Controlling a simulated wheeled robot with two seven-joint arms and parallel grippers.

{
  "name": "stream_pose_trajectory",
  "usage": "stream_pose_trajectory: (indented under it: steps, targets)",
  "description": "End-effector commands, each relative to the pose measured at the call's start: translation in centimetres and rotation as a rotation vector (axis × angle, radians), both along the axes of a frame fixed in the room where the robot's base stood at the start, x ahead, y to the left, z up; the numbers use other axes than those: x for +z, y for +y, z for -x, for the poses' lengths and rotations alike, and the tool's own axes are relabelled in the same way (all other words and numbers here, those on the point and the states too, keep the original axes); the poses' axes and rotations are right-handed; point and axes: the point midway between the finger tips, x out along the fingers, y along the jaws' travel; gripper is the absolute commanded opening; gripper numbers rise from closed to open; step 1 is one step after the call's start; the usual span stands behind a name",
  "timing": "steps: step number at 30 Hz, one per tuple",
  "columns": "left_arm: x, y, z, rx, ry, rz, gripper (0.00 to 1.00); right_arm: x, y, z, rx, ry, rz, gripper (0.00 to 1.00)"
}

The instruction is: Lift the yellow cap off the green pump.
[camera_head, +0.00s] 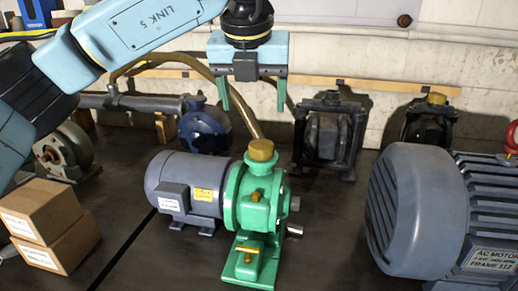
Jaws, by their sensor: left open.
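The green pump (257,205) stands upright on the dark surface near the middle of the head view, joined to a grey motor (185,188). A yellow cap (262,150) sits on top of the pump's upright neck. My left gripper (253,105) hangs above and slightly behind the cap in the picture, fingers pointing down. It is open, its two green fingers spread apart with nothing between them. The gripper and the cap appear apart. My right gripper is not in view.
A large grey AC motor (415,205) fills the right side. Two brown boxes (45,240) are stacked at lower left. A blue pump (203,130) and dark pumps (328,135) stand along the back wall. A hose (235,100) runs behind my gripper.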

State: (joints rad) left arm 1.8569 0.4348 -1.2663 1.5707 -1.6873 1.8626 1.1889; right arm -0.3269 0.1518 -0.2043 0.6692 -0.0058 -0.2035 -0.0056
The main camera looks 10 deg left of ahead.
Motion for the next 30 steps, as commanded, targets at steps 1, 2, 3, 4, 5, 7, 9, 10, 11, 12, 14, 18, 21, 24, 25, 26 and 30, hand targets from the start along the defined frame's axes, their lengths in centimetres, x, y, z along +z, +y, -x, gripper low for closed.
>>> stream_pose_trajectory:
  steps: [1, 2, 3, 4, 5, 7, 9, 10, 11, 12, 14, 18, 21, 24, 25, 26, 30]
  targets:
    - [-1.7, 0.1, -0.5, 0.001, 0.004, 0.000, 0.73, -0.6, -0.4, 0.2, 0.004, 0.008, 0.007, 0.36]
    - [-2.3, 0.1, -0.7, 0.001, 0.004, 0.000, 0.73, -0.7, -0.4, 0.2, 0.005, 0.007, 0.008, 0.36]
    - [-2.9, 0.1, -0.9, 0.001, 0.004, 0.001, 0.73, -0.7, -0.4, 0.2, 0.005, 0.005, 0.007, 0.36]
    - [-3.4, 0.1, -1.1, 0.001, 0.003, 0.001, 0.73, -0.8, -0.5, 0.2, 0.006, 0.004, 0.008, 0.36]
    - [-3.9, 0.1, -1.3, 0.001, 0.003, 0.001, 0.73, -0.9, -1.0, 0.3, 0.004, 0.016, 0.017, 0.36]
    - [-4.6, 0.1, -1.7, 0.000, 0.003, 0.001, 0.73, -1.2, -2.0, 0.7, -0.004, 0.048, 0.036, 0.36]
    - [-5.1, 0.1, -1.9, -0.001, 0.002, 0.002, 0.73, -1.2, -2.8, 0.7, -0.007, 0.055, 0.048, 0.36]
    - [-5.2, 0.1, -1.9, -0.001, 0.002, 0.002, 0.73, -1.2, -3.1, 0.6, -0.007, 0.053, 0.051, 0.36]
    - [-5.3, 0.1, -2.0, -0.001, 0.001, 0.002, 0.73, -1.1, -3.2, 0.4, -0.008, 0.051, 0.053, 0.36]
    - [-5.4, 0.1, -2.1, 0.000, 0.001, 0.001, 0.73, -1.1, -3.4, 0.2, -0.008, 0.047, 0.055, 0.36]
    - [-5.7, 0.1, -2.2, 0.000, 0.001, 0.001, 0.73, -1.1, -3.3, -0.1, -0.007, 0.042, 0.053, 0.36]
    - [-7.1, -0.1, -2.7, -0.001, 0.003, 0.001, 0.73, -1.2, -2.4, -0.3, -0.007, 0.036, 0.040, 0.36]
    - [-8.6, -0.2, -3.2, -0.001, 0.003, 0.001, 0.73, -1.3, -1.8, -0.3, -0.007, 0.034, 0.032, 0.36]
    - [-9.8, -0.2, -3.7, -0.002, 0.003, 0.002, 0.73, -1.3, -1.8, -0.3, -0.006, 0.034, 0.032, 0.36]
    - [-9.9, -0.2, -3.8, -0.002, 0.002, 0.002, 0.73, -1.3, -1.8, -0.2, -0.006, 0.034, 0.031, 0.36]
    - [-10.0, -0.2, -3.9, -0.002, 0.002, 0.002, 0.73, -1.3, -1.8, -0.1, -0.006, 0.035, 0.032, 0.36]
    - [-10.0, -0.2, -3.9, -0.002, 0.001, 0.002, 0.73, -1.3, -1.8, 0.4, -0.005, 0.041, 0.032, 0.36]
